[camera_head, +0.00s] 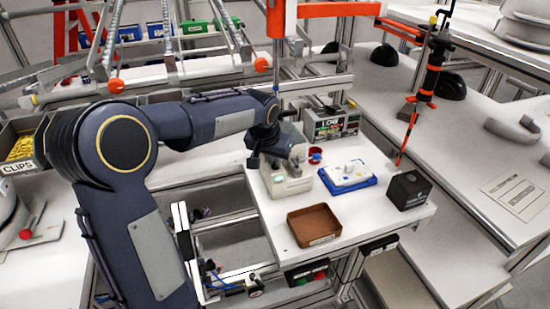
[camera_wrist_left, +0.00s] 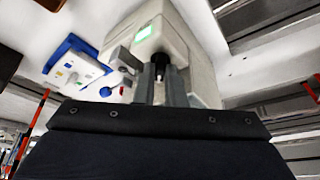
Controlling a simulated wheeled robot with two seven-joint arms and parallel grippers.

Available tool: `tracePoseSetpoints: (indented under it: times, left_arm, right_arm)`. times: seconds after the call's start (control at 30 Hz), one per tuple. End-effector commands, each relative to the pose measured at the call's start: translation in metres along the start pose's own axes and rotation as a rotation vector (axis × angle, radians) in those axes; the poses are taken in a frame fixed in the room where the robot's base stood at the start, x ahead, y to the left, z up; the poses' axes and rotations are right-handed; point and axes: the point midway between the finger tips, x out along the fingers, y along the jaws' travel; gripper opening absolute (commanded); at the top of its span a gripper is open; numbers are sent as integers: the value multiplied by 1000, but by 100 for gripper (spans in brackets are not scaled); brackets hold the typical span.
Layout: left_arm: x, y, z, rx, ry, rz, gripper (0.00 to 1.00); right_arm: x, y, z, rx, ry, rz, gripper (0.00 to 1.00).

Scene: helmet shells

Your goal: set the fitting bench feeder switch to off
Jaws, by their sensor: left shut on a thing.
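In the head view my left gripper (camera_head: 262,155) is at the machine's upper left. My right gripper is not in view.
A box marked LOB (camera_head: 331,124) stands behind. An orange-and-black tool (camera_head: 428,80) hangs at the right.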

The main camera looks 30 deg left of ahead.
Motion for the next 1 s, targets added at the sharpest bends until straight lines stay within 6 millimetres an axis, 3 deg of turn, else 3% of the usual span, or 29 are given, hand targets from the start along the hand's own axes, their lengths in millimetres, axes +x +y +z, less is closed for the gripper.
tracePoseSetpoints:
  times: [0.6, 1.0]
  left_arm:
    - [0, -6, -3, 522, 1, 217, 0]
    - [0, -8, -4, 736, 1, 303, 0]
  right_arm:
    - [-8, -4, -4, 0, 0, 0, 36]
    - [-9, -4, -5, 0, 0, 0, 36]
